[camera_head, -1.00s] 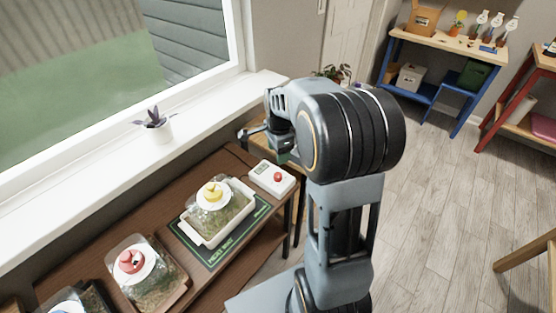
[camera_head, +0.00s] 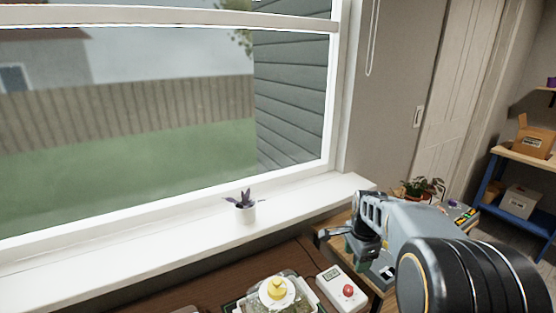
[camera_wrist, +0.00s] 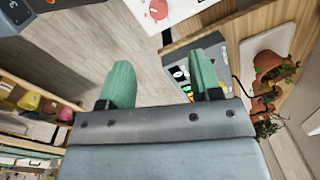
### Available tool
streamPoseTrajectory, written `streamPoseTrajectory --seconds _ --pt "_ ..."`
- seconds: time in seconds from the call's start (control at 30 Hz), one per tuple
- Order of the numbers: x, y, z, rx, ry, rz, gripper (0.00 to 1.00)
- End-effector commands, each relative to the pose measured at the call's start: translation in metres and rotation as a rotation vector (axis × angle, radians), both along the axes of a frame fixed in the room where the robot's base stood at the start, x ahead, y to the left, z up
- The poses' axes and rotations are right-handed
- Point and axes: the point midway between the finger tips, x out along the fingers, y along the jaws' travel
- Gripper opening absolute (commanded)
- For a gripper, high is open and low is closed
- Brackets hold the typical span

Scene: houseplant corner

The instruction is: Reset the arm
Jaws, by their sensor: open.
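My gripper shows in the wrist view (camera_wrist: 163,85) with its two green fingers spread apart. Nothing is between the fingers; floor and part of a small table lie beyond them. In the head view my gripper (camera_head: 352,248) hangs at the end of my bent arm, near the right end of the brown bench, close to the window sill. My arm's large dark joint fills the lower right corner there and hides part of what lies behind.
A white control box with a red knob (camera_head: 341,289) and a tray with a yellow-knobbed lid (camera_head: 277,291) stand on the bench. A small potted plant (camera_head: 245,210) is on the sill. More potted plants (camera_head: 421,189) stand beyond my arm. Shelves (camera_head: 522,175) are far right.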

Motion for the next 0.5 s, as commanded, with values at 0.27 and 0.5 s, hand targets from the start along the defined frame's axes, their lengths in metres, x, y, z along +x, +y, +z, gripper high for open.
streamPoseTrajectory --seconds 0.27,0.5 --pt "-0.054 0.026 0.005 -0.039 -0.001 0.741 0.58" --pt "-0.125 0.069 0.051 -0.155 -0.095 1.328 0.58"
